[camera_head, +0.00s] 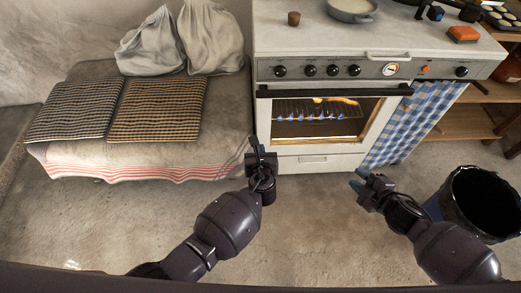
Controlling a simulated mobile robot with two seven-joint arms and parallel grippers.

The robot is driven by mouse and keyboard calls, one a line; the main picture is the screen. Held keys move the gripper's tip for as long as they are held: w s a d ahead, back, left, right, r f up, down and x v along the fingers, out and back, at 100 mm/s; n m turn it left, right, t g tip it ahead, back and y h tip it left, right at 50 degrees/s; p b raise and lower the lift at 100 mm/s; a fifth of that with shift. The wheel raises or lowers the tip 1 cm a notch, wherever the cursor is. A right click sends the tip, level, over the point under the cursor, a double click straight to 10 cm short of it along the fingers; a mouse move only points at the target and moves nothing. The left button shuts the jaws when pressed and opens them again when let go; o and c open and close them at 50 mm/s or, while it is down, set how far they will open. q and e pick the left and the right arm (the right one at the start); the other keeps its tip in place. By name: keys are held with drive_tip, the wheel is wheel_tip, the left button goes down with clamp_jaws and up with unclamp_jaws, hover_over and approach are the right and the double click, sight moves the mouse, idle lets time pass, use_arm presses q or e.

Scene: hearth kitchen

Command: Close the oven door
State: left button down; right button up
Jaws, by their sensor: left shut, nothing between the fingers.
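The oven (262,130) is a white stove at the back centre. Its oven door (392,112) has a glass window and a black bar handle (335,91) along the top. The door stands upright or nearly so; I cannot tell whether it is flush with the frame. A rack and blue flames show through the window. My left gripper (256,146) is shut and empty, pointing up in front of the door's lower left side, below the handle. My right gripper (357,180) is empty, its two fingertips apart, above the floor in front of the oven's lower right.
A pot (352,10), a small brown cup (294,18) and an orange sponge (463,33) sit on the stove top. A bench with cushions (158,108) stands at the left. A dark bucket (482,203) is at the right beside my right arm. The floor between my arms is clear.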

use_arm(q)
drive_tip(key=shift+w+r+p, duration=0.4)
drive_tip(key=shift+w+r, duration=0.2)
drive_tip(key=shift+w, duration=0.3)
use_arm(e)
drive_tip(key=s+r+m+h, duration=0.1)
drive_tip(key=s+m+h, duration=0.2)
drive_tip(key=s+m, duration=0.5)
drive_tip(key=s+r+m+g+h, duration=0.1)
drive_tip(key=s+r+m+h, duration=0.1)
drive_tip(key=s+m, duration=0.6)
drive_tip(key=s, duration=0.3)
drive_tip(key=shift+s+m+h, duration=0.3)
drive_tip(key=shift+s+h, duration=0.05)
drive_tip(key=shift+h, duration=0.05)
